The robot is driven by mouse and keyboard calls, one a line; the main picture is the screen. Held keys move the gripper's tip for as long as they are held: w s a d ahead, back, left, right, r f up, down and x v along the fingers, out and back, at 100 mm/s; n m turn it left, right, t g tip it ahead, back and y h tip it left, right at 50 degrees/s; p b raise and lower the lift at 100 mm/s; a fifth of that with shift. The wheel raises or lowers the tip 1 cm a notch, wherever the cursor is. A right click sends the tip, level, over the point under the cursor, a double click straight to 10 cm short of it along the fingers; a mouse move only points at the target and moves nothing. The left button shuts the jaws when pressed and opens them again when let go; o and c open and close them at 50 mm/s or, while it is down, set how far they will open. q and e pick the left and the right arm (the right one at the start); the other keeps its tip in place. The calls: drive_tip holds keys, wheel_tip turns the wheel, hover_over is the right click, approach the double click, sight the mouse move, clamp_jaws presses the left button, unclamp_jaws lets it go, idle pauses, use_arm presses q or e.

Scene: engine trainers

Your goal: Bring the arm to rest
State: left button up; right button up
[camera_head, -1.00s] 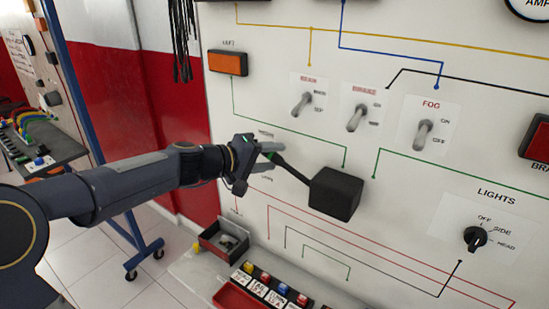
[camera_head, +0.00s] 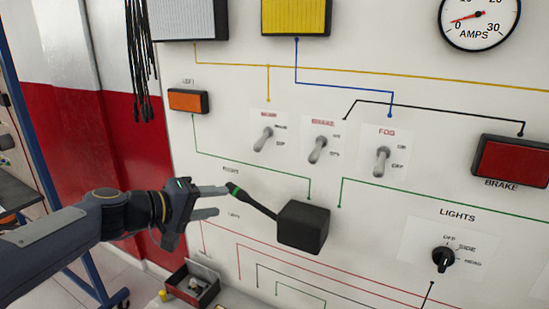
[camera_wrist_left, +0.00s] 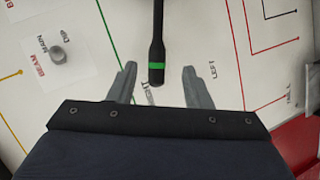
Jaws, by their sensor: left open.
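My left gripper (camera_head: 216,201) reaches in from the left in the head view, close to a black stalk lever (camera_head: 256,204) with a green band. The lever juts out to the left from a black box (camera_head: 303,226) on the white panel. In the left wrist view, my left gripper's two fingers (camera_wrist_left: 160,85) are apart. The lever's tip (camera_wrist_left: 157,50) shows between and just beyond the fingertips, with nothing gripped. My right gripper is not in view.
The white panel (camera_head: 370,230) carries toggle switches (camera_head: 382,161), a LIGHTS knob (camera_head: 444,259), lamps such as the red BRAKE lamp (camera_head: 511,161), and an ammeter (camera_head: 480,18). A small open box (camera_head: 193,286) is below. Black cables (camera_head: 140,55) hang at upper left.

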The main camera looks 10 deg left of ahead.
use_arm(q)
drive_tip(key=s+f+m+g+y, duration=0.1)
drive_tip(key=s+f, duration=0.4)
drive_tip(key=s, duration=0.4)
drive_tip(key=s+f+m+g+y, duration=0.2)
drive_tip(key=s+f, duration=0.4)
drive_tip(key=s, duration=0.4)
drive_tip(key=s+f+m+g+y, duration=0.2)
drive_tip(key=s+f, duration=0.3)
drive_tip(key=s, duration=0.4)
drive_tip(key=shift+s+f, duration=0.25)
drive_tip(key=shift+f, duration=0.05)
